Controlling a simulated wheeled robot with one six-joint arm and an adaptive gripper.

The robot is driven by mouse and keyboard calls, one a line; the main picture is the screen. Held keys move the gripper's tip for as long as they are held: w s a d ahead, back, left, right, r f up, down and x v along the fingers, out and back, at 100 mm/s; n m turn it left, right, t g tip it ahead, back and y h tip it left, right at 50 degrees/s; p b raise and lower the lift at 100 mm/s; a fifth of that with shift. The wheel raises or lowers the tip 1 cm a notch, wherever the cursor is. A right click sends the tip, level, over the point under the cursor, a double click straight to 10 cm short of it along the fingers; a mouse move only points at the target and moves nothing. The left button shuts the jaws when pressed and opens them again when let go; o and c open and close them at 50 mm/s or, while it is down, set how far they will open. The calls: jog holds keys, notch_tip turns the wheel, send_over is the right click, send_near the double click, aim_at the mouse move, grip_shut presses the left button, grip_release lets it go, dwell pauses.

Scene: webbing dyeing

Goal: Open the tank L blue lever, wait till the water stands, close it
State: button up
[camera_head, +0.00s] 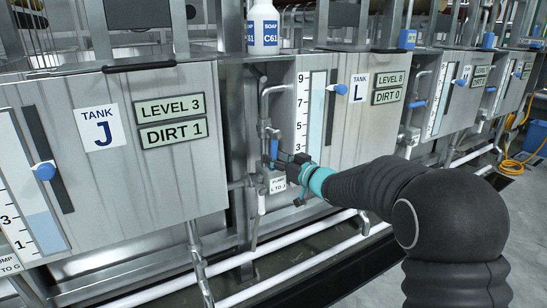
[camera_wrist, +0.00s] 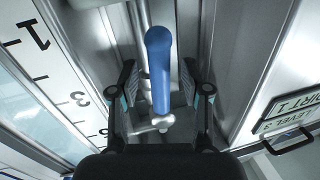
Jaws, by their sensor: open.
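Tank L (camera_head: 350,135) reads LEVEL 8 and DIRT 0 on its display (camera_head: 389,88). The blue lever (camera_wrist: 159,70) sits on a pipe fitting by tank L. In the wrist view it stands lengthwise along the pipe, between my open fingers, and I see no clear contact. My gripper (camera_wrist: 159,80) is open around it. In the head view, my gripper (camera_head: 280,162) is at the pipe left of tank L's gauge, and the lever (camera_head: 274,148) is partly hidden there. Tank L's gauge (camera_head: 313,115) shows pale blue water high in its scale.
Tank J (camera_head: 160,150) stands left, reading LEVEL 3 and DIRT 1; its gauge (camera_head: 35,200) shows low water. A PUMP L TO J label (camera_head: 278,185) is below my gripper. A soap bottle (camera_head: 263,28) stands above. White pipes (camera_head: 290,262) run along the floor.

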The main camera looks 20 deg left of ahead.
jog(key=shift+x, duration=0.85)
grip_shut()
